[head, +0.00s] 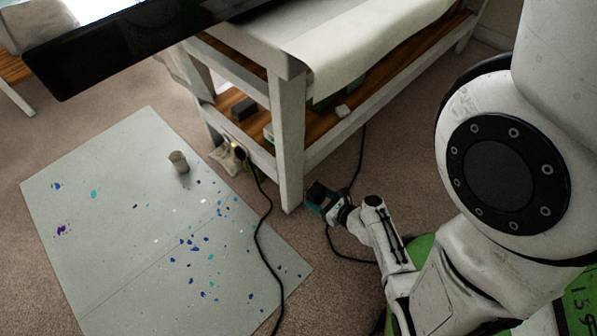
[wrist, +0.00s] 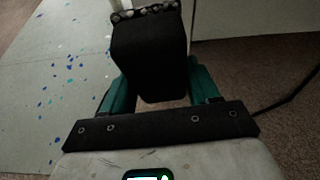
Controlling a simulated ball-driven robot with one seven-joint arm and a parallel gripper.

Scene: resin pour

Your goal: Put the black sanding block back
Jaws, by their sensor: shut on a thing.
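My gripper (head: 322,198) is near the foot of the white table's front leg, above the carpet. In the wrist view the teal fingers of my gripper (wrist: 158,82) are shut on the black sanding block (wrist: 148,55), one on each side. The block has a speckled grey strip along its far edge. In the head view the held block is small and dark, hard to tell from the gripper. The white table (head: 290,140) has a wooden lower shelf (head: 313,129).
A grey cup (head: 179,162) stands on the paint-spotted floor sheet (head: 120,200). A black cable (head: 261,225) crosses the sheet. A pale bag (head: 226,158) lies beside the table.

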